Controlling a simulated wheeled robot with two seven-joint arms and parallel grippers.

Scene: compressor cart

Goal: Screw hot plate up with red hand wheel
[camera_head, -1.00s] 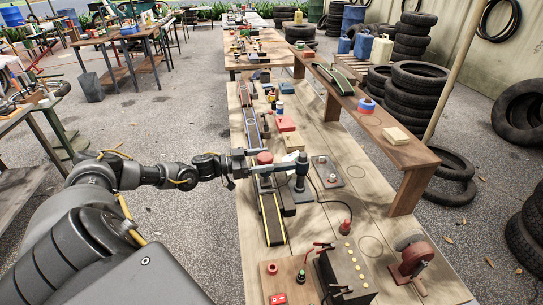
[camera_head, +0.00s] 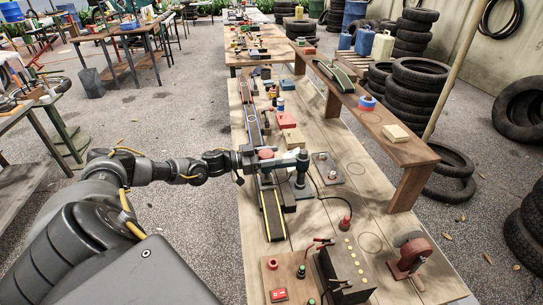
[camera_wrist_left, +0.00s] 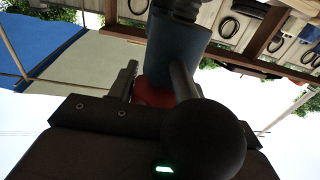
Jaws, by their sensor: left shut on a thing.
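The red hand wheel (camera_head: 266,153) sits on the small dark device on the long wooden table, beside a conveyor strip. My left gripper (camera_head: 272,163) reaches in from the left and is shut on the wheel. In the left wrist view, the red wheel (camera_wrist_left: 155,93) shows between the two dark fingers, partly hidden by them. A blue-grey cylinder (camera_wrist_left: 178,42) is right beside it. I cannot make out the hot plate apart from the other dark parts there. My right gripper is not in view.
A dark post (camera_head: 300,170) stands just right of my left gripper. A yellow-edged conveyor strip (camera_head: 271,215) runs nearer to me. A control box (camera_head: 345,275) and a red grinder-like machine (camera_head: 411,258) stand at the near end. The wooden bench (camera_head: 385,140) is to the right.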

